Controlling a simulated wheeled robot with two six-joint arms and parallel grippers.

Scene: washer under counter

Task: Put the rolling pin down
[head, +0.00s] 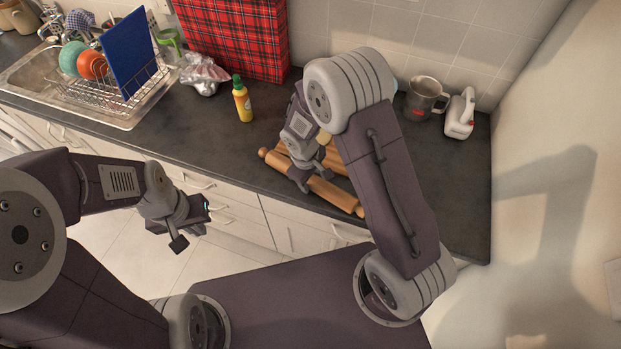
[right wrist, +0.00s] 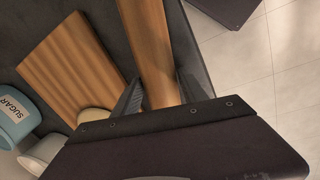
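The wooden rolling pin (head: 332,192) lies along the front of the dark counter, close to its edge, with a handle showing at each end. My right gripper (head: 302,182) is over it from above, near its left part. In the right wrist view the pin (right wrist: 152,45) runs between the two fingers, and both fingers lie against its sides, so the gripper looks shut on it. Whether the pin's underside rests fully on the counter is hard to tell. My left gripper (head: 194,226) is open and empty, in front of the cabinets.
A wooden board (right wrist: 72,65) lies beside the pin, with a sugar jar (right wrist: 14,118) near it. A dish rack (head: 112,92) is at the left.

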